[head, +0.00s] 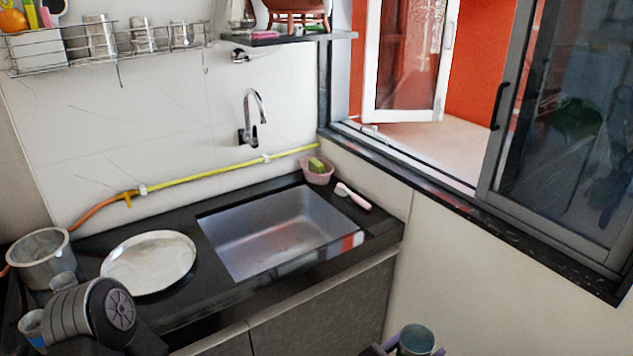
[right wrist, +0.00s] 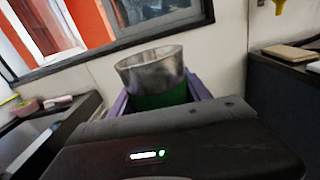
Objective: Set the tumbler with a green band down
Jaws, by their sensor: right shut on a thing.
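The tumbler with a green band (right wrist: 152,72) is upright in the right wrist view, a metal cup with its green band low on the wall. My right gripper (right wrist: 160,97) is shut on it, with a purple finger on either side. In the head view the tumbler (head: 416,338) shows at the bottom edge, held by my right gripper (head: 404,349) in front of the counter and to the right of the cabinet. Its lower part is hidden. My left arm shows at the bottom left of the head view, but its gripper cannot be seen.
The black counter (head: 95,235) holds a large metal pot (head: 40,262), a round metal plate (head: 150,262), small cups (head: 63,283) at the left, a sink (head: 280,235), a pink bowl (head: 317,173) and a brush (head: 352,196). Counter between plate and sink is narrow.

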